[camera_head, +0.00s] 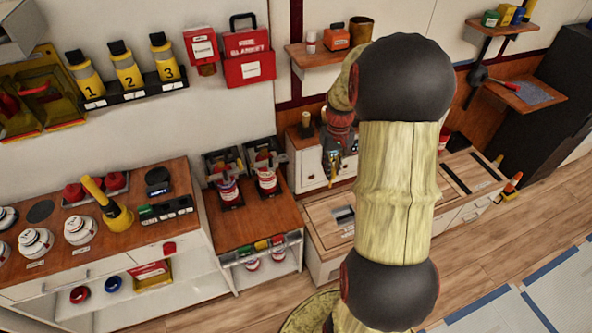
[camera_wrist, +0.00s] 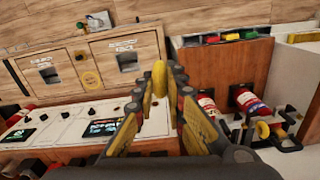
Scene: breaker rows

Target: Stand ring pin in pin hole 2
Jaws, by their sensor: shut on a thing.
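My gripper (camera_wrist: 160,85) is shut on a yellow rounded piece (camera_wrist: 160,77) held between its fingertips in the wrist view. I take this piece for the ring pin; its ring and shaft cannot be made out. In the head view my gripper (camera_head: 333,158) hangs near the white cabinet behind the wooden worktop, partly behind my arm. A wooden panel (camera_wrist: 105,40) with two labelled dark square openings (camera_wrist: 49,73) shows beyond the fingers. I cannot tell which place is pin hole 2, as the labels are too small to read.
Two red-and-white canisters (camera_head: 266,178) stand on a low wooden stand left of my gripper. A counter (camera_head: 130,235) with a yellow-handled tool lies further left. A shelf (camera_head: 315,53) is above my gripper. My arm hides part of the worktop (camera_head: 325,205).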

